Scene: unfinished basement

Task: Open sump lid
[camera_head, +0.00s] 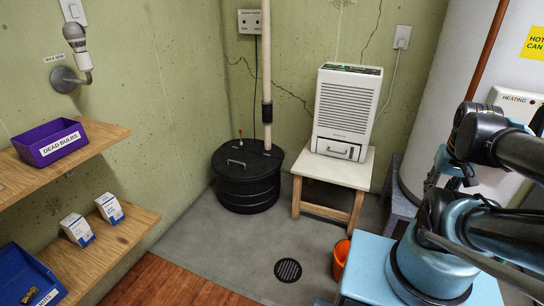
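The sump (250,194) is a black round basin in the far corner, on the concrete floor. Its dark lid (260,158) lies flat on top and looks shut. A light handle (236,163) sits near the lid's front left. A pale vertical pipe with a black coupling rises from the lid, and a small red-tipped part stands on it. My arm is folded at the right of the picture, well away from the sump. I cannot make out my gripper's fingers there.
A white dehumidifier (345,112) stands on a small wooden table (330,168) right of the sump. An orange bucket (341,258) and a floor drain (288,270) are in front. Wooden shelves (95,250) with bins and boxes line the left wall. Concrete floor before the sump is clear.

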